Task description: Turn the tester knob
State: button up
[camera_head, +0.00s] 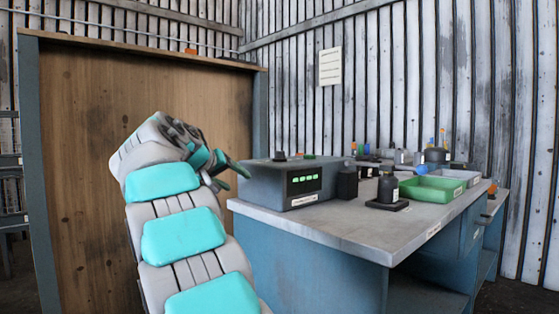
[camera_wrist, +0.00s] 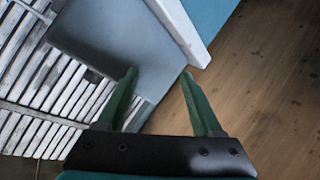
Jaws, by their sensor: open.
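The tester is a grey box (camera_head: 283,185) with a lit green display (camera_head: 304,180), standing on the left end of the workbench. A small black knob (camera_head: 279,156) sits on its top, with small coloured buttons beside it. My gripper (camera_head: 240,169) is just left of the tester, with its green fingers pointing toward it. In the wrist view, my gripper (camera_wrist: 158,75) is open, its two fingers apart with nothing between them. A plain grey surface (camera_wrist: 110,35) lies beyond the fingers. The knob is not recognisable in the wrist view, and whether the fingers touch the tester cannot be told.
The workbench (camera_head: 345,228) has a grey top and blue body. A black bottle (camera_head: 388,188) on a dark base, a black block (camera_head: 347,183) and a green tray (camera_head: 428,189) stand right of the tester. The bench's front strip is clear. A wooden panel (camera_head: 90,130) stands behind my arm.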

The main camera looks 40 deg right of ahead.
aim_at(276, 153)
jog(key=w+d+r+m+h+b, duration=0.2)
jog(key=d+r+m+h+b, duration=0.15)
jog(key=r, duration=0.25)
jog(key=s+d+m+g+h+b, duration=0.1)
jog(key=s+d+m+h, duration=0.2)
jog(key=s+m, duration=0.25)
jog(key=shift+m+y, duration=0.25)
jog(key=shift+m, duration=0.05)
jog(key=shift+p+x, duration=0.4)
jog(key=shift+x, duration=3.75)
jog(key=shift+w+a+r, duration=0.1)
jog(key=shift+w+r, duration=0.05)
jog(key=shift+r, duration=0.05)
jog(key=shift+c, duration=0.4)
grip_shut()
